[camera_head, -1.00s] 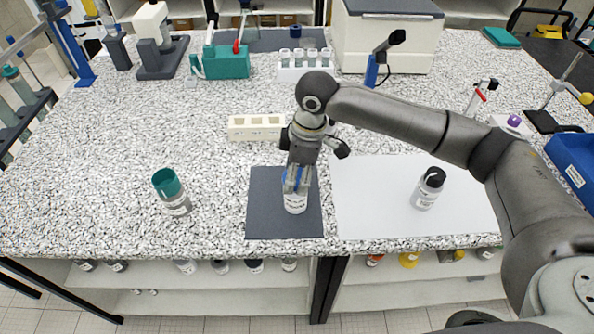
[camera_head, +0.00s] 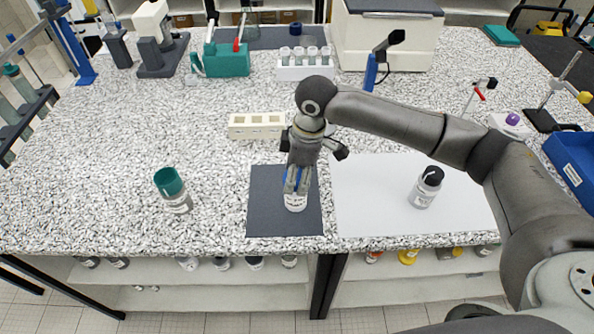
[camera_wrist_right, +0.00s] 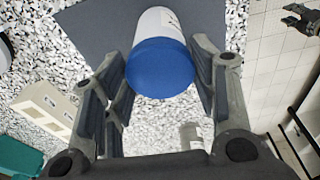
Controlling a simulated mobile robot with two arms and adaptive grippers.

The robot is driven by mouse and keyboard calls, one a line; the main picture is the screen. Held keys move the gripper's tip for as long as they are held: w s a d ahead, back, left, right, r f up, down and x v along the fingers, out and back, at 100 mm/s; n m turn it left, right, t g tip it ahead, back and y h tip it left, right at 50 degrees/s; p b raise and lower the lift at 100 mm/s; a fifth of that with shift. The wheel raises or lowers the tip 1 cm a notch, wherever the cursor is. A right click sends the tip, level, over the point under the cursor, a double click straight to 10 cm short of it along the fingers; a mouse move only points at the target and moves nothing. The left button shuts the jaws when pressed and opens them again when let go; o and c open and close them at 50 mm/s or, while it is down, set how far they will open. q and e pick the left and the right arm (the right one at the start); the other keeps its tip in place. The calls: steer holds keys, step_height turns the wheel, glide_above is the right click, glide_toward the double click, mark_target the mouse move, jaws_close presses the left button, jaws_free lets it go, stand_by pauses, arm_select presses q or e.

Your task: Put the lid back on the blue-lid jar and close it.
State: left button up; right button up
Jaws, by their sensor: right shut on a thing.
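The blue-lid jar stands upright on the dark mat (camera_head: 261,216). Its white labelled body (camera_head: 295,204) shows below my right gripper (camera_head: 297,188) in the head view. The blue lid (camera_wrist_right: 160,68) sits on top of the jar, between the fingers of my right gripper (camera_wrist_right: 163,62) in the right wrist view. That gripper points down and is shut on the lid; its fingers hide part of the lid in the head view. I cannot tell how tightly the lid is seated. My left gripper (camera_wrist_right: 300,19) shows small and empty over the floor in the right wrist view, its fingers apart.
A black-lid jar (camera_head: 426,188) stands on the white sheet (camera_head: 375,205) to the right. A cream rack (camera_head: 257,126) lies behind the mat. The counter's front edge is close to the mat.

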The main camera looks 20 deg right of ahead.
stand_by(0.4)
steer(key=o, duration=0.8)
step_height(320, 180, up, 7)
steer(key=p, duration=0.8)
steer(key=shift+p, duration=0.35)
steer(key=shift+f, duration=0.1)
